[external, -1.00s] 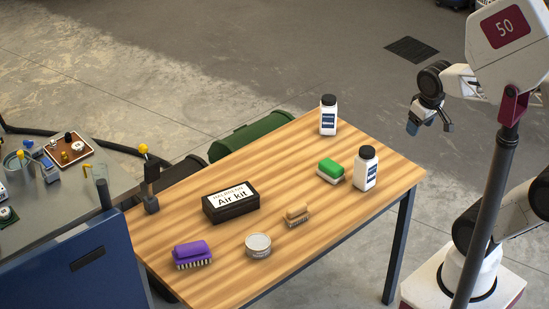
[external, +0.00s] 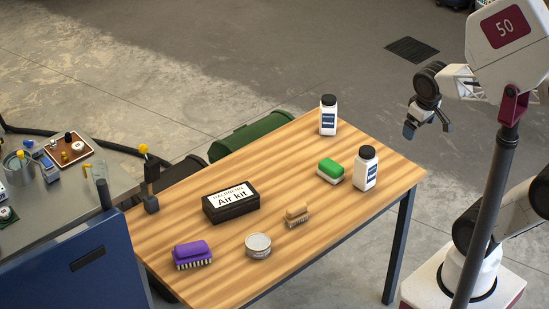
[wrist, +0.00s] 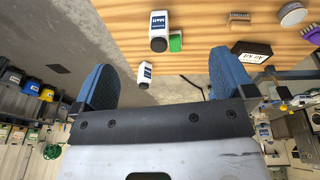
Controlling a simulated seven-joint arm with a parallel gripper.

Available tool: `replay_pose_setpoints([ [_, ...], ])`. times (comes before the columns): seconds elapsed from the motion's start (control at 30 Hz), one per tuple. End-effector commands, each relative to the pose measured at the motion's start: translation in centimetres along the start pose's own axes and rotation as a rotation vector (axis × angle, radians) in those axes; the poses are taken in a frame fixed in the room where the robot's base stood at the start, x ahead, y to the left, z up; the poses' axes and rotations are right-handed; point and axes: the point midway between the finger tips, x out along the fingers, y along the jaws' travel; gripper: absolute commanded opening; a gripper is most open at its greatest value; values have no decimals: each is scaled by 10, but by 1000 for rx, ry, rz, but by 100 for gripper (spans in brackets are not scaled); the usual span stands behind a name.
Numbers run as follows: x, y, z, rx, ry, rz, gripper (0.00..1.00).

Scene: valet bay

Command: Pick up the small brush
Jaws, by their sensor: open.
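The small brush (external: 297,216) has a tan wooden back and bristles facing down. It lies on the wooden table (external: 300,160) between the tin and the sponge. In the wrist view the small brush (wrist: 238,17) is near the top edge, right of centre. A larger purple brush (external: 192,254) lies at the table's near left end. My gripper (external: 428,124) is open and empty, in the air beyond the table's right end, well apart from the small brush. In the wrist view its two blue fingers (wrist: 163,80) are spread wide.
A round tin (external: 258,246) and a black Air kit box (external: 231,203) lie left of the small brush. A green and white sponge (external: 330,171) and two white bottles (external: 365,168) (external: 328,116) stand to its right. A blue cabinet (external: 80,260) is at the left.

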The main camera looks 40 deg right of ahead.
Motion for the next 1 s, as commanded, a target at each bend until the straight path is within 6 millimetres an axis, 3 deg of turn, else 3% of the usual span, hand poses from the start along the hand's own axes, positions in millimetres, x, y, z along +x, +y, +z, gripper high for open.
replay_pose_setpoints([
  [0.27,36,7,-21,-285,-85,181,100],
  [0.57,84,4,-61,-727,-175,433,100],
  [0.77,118,-11,-92,-1034,-217,594,100],
  [1.0,160,-47,-128,-1416,-241,784,100],
])
